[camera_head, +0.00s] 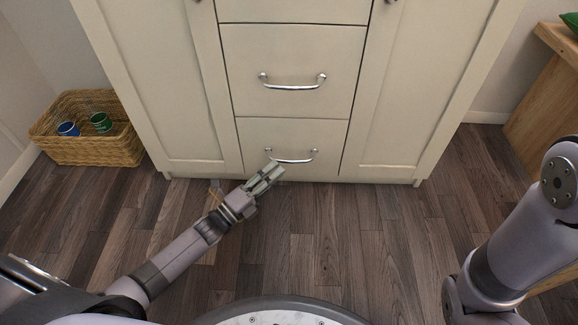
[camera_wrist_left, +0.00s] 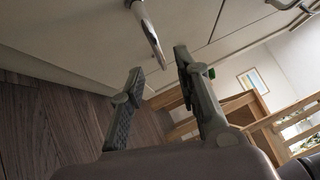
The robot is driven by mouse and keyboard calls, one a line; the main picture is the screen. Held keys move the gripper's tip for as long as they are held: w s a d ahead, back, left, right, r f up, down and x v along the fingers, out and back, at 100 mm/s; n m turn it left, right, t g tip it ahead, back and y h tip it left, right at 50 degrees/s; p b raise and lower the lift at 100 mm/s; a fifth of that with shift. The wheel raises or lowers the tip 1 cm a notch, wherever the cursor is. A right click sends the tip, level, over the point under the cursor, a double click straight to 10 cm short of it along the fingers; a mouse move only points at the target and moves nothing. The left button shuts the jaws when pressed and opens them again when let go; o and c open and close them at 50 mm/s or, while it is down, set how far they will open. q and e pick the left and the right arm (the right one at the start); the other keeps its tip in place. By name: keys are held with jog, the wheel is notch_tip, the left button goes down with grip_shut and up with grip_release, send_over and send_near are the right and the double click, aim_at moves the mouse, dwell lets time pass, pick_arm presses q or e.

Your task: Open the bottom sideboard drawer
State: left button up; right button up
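The cream sideboard (camera_head: 398,95) stands ahead with a column of drawers between two doors. Its bottom drawer (camera_head: 335,132) is shut, flush with the front, and has a silver bar handle (camera_head: 302,160). My left gripper (camera_head: 270,172) is at the left end of this handle in the head view. In the left wrist view the gripper (camera_wrist_left: 160,72) is open, with a gap between its fingers, and a silver handle (camera_wrist_left: 147,28) shows just beyond the fingertips. I cannot tell whether they touch. My right gripper is not in view; only my right arm shows.
The drawer above has its own handle (camera_head: 293,86). A wicker basket (camera_head: 110,150) with a blue and a green item stands on the floor to the left. A wooden piece of furniture (camera_head: 548,105) is at the right. The wood floor (camera_head: 350,225) before the sideboard is clear.

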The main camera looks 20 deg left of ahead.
aim_at(289, 162)
pick_arm(q)
jog(key=shift+b+x, duration=1)
jog(key=shift+x, duration=1.95)
jog(key=shift+c, duration=0.4)
grip_shut()
